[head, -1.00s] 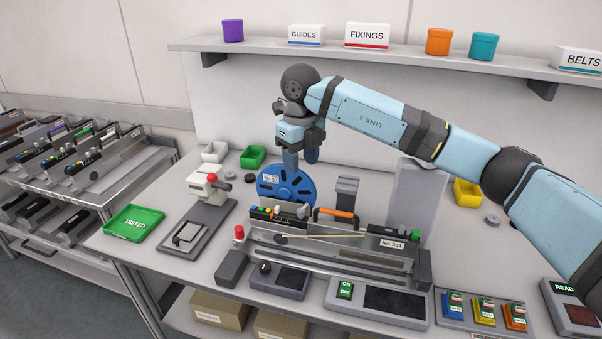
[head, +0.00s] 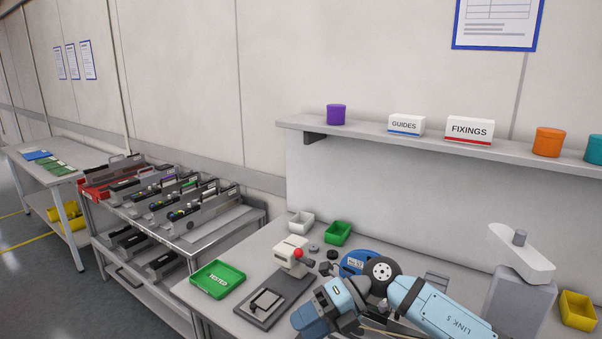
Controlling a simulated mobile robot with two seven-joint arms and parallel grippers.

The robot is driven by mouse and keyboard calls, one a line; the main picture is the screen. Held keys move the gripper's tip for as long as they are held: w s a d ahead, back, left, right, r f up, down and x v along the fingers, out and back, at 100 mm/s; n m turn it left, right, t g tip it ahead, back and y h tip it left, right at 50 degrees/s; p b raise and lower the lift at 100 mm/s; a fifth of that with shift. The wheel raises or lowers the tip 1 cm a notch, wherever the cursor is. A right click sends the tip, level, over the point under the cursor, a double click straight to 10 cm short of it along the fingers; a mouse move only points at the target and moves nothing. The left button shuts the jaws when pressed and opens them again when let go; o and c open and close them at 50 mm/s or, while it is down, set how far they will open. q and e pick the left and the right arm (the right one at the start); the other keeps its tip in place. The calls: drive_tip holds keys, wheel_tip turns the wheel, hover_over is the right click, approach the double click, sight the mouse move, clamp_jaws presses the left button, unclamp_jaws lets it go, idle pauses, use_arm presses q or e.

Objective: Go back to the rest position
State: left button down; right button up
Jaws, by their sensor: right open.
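The feeder on the bench is mostly hidden by the arm and cut off by the frame. My left gripper is not in view.
A press-like device with a red knob (head: 292,256) and a green TESTED tray (head: 218,279) stand left of the gripper. A trolley with several feeders (head: 185,205) is further left. The shelf (head: 400,138) runs above the bench. A grey post (head: 520,300) stands at the right.

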drive_tip(key=s+a+r+m+t+y+p, duration=0.1)
drive_tip(key=s+a+r+m+y, duration=0.15)
drive_tip(key=y, duration=0.35)
drive_tip(key=s+d+f+m+t+h+p, duration=0.25)
drive_tip(key=d+f+m+t+h, duration=0.3)
drive_tip(key=m+t, duration=0.7)
drive_tip(key=s+d+f+m+t+h+p, duration=0.3)
drive_tip(key=d+f+m+t, duration=0.4)
drive_tip(key=m, duration=1)
drive_tip(key=s+d+f+m+g+h, duration=0.2)
drive_tip(key=s+d+f+m+h, duration=0.1)
drive_tip(key=s, duration=0.4)
drive_tip(key=s+d+f+m+g+h, duration=0.3)
drive_tip(key=s+d+f, duration=0.2)
drive_tip(key=s+f, duration=0.2)
drive_tip(key=shift+s+f+g+h+p, duration=0.35)
drive_tip(key=shift+s+f+p, duration=0.05)
drive_tip(key=shift+f, duration=0.2)
